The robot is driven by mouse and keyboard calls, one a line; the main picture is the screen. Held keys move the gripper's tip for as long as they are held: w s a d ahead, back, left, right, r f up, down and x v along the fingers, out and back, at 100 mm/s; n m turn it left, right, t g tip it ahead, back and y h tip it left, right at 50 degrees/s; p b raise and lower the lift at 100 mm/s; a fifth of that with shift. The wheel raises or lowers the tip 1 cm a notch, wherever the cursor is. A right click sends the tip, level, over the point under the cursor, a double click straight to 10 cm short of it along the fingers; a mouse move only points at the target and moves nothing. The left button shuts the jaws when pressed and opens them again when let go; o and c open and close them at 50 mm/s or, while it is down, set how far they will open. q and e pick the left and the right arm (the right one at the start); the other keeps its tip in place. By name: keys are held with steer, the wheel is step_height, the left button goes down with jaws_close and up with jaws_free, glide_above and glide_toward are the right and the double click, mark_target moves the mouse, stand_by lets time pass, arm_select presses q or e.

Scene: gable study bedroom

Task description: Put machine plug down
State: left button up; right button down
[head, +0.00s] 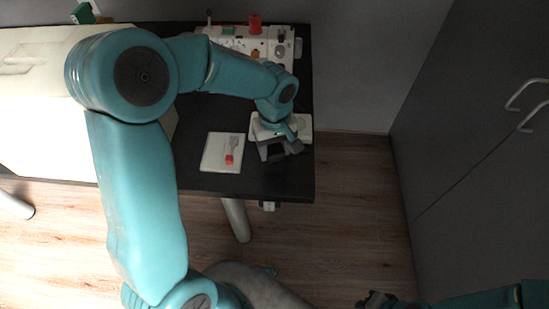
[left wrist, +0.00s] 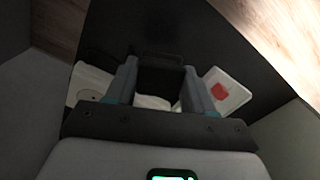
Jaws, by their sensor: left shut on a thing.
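My left gripper (head: 281,150) is over the right end of the black desk. It also shows in the left wrist view (left wrist: 160,82), with its two fingers on either side of a dark, blocky machine plug (left wrist: 160,72). It is shut on that plug. A pale pad or plate (head: 303,122) lies on the desk beside and partly under the gripper. The gap between plug and surface cannot be judged. My right gripper (head: 376,300) is at the bottom edge of the head view, and its jaws are unclear.
A white tray (head: 210,160) with a red-ended tool (head: 230,157) lies left of the gripper. A white panel with red and black parts (head: 240,42) stands at the back of the desk (head: 270,185). Grey cabinets (head: 480,130) are at the right, with bare wooden floor between.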

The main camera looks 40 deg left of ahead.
mark_target(274, 159)
arm_select(q)
step_height(274, 159, down, 4)
steer(key=shift+f, duration=0.15)
steer(key=shift+s, duration=0.1)
steer(key=shift+f+b, duration=0.6)
steer(key=shift+b, duration=0.35)
steer(key=o, duration=1.4)
steer(key=shift+r, duration=0.1)
